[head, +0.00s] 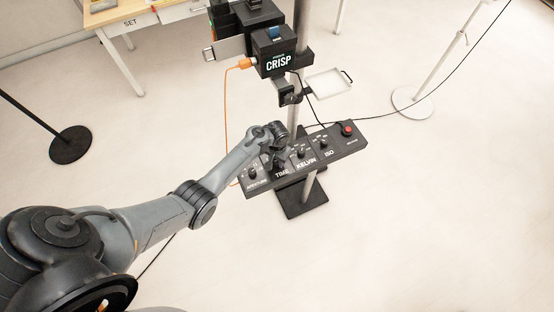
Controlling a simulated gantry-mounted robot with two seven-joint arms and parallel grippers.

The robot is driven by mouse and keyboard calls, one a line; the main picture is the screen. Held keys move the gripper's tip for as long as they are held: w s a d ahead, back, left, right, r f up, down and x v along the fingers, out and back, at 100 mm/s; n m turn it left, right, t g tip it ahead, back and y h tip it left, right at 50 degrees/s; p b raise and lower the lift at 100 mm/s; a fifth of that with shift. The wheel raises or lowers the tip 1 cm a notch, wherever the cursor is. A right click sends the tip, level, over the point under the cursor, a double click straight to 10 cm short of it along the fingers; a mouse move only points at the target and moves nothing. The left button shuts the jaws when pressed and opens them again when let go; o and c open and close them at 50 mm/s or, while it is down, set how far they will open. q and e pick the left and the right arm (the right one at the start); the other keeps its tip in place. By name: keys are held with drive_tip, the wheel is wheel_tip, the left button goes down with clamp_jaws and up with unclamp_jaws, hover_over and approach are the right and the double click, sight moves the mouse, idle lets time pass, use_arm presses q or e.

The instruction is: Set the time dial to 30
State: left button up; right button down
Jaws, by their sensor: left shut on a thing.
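A black control panel (312,168) with several dials is mounted on a pole in the middle of the head view. Its labels include TIME, KELVIN and ISO. My left gripper (278,161) reaches in from the left and is shut on the time dial, above the TIME label (282,173). The gripper hides the dial and its scale, so its setting cannot be read. The kelvin dial (301,153) is just right of the gripper, and the ISO dial (323,143) is further right. My right gripper is not in view.
Another dial (252,174) is at the panel's left end and a red button (348,130) at its right end. A black CRISP camera (273,52) and a small white tray (329,83) are above. An orange cable (226,105) hangs left. A table (116,12) stands behind.

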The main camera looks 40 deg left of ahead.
use_arm(q)
drive_tip(key=shift+m, duration=0.4)
drive_tip(key=m+p, duration=0.1)
drive_tip(key=m, duration=0.1)
drive_tip(key=shift+r+m+p, duration=0.1)
drive_tip(key=shift+m+p, duration=0.25)
drive_tip(key=shift+m, duration=0.05)
drive_tip(key=m, duration=0.3)
drive_tip(key=shift+a+m+p, duration=0.1)
drive_tip(key=shift+m+p, duration=0.2)
drive_tip(key=m, duration=0.4)
drive_tip(key=shift+a+m, duration=0.1)
drive_tip(key=shift+m, duration=0.2)
drive_tip(key=shift+m+b, duration=0.35)
drive_tip(key=shift+m, duration=1.55)
drive_tip(key=shift+w, duration=0.1)
drive_tip(key=o, duration=1)
drive_tip(key=shift+o, duration=0.2)
